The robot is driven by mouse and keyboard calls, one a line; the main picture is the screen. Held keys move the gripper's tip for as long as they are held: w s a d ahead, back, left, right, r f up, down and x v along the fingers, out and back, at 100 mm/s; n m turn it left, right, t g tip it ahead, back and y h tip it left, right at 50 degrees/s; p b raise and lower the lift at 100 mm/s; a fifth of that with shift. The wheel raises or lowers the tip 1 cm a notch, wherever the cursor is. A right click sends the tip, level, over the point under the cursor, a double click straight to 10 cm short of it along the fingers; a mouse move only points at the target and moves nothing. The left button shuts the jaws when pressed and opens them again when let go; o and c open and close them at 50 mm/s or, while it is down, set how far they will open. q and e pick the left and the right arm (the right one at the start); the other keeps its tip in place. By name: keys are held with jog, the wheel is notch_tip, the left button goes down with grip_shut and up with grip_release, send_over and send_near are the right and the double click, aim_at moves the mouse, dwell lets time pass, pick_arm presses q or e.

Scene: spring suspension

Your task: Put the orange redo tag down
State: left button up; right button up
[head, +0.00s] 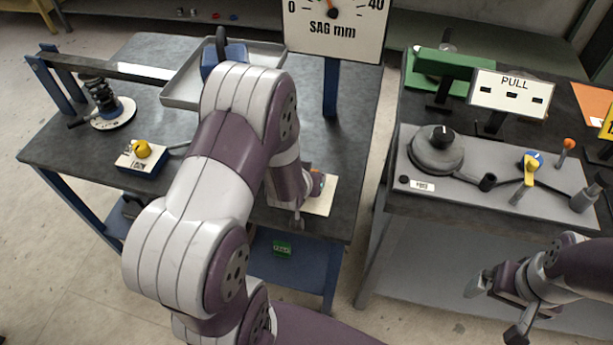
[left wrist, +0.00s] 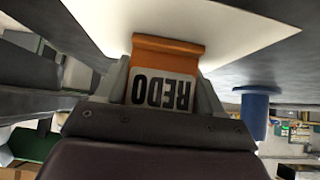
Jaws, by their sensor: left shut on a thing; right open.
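The orange redo tag (left wrist: 168,48) shows in the left wrist view, with a white face that reads REDO upside down. My left gripper (left wrist: 163,88) is shut on it, one finger on each side. The tag's orange end is at the white pad (left wrist: 240,40); I cannot tell if it touches. In the head view the white pad (head: 321,205) lies at the right front of the left table, and my left arm hides most of the gripper and tag. My right gripper (head: 497,309) is open and empty, low in front of the right bench.
The left table (head: 75,150) also holds a spring unit (head: 101,97), a yellow-knobbed block (head: 143,158) and a grey tray (head: 180,92). The SAG gauge (head: 333,28) stands behind. The right bench has a grey fixture plate (head: 455,178) and a PULL sign (head: 511,93).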

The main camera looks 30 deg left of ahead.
pick_arm(q)
jog(key=shift+s, duration=0.1)
jog(key=o, duration=1)
jog(key=shift+f, duration=0.1)
jog(key=shift+r, duration=0.25)
jog(key=s+d+r+m+g, duration=0.1)
jog(key=s+d+r+g, duration=0.1)
jog(key=s+r, duration=0.2)
jog(key=s+d+r+m+g+h+p, duration=0.1)
jog(key=s+d+r+g, duration=0.2)
jog(key=s+r, duration=0.1)
jog(key=s+d+r+g+h+p, duration=0.1)
jog(key=s+d+r+g, duration=0.1)
jog(key=s, duration=0.4)
jog(key=shift+s+d+r+m, duration=0.1)
jog(key=shift+d+r+m, duration=0.15)
jog(key=shift+r, duration=0.35)
jog(key=shift+d+r+m, duration=0.15)
jog(key=shift+d+r, duration=0.2)
jog(key=shift+r, duration=0.2)
